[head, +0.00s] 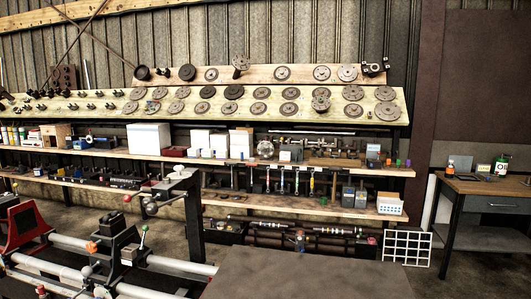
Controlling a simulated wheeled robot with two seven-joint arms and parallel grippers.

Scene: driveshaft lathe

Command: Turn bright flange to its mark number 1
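Neither of my grippers shows in the head view. The driveshaft lathe (125,262) fills the lower left, with pale round rails, a red end piece and small levers with coloured knobs. A shiny round metal piece (266,148) stands on the upper shelf at the back. I cannot tell whether it is the bright flange. Many dull, flange-like discs lie on the sloped wooden boards above it. No mark number 1 is legible at this distance.
A bare grey-brown surface (305,275) lies at the bottom middle. Behind it is a long wooden shelf unit (360,168) with boxes, tools and parts. A workbench (485,187) with bottles stands at the right. A white grid (407,248) leans near the shelf's right end.

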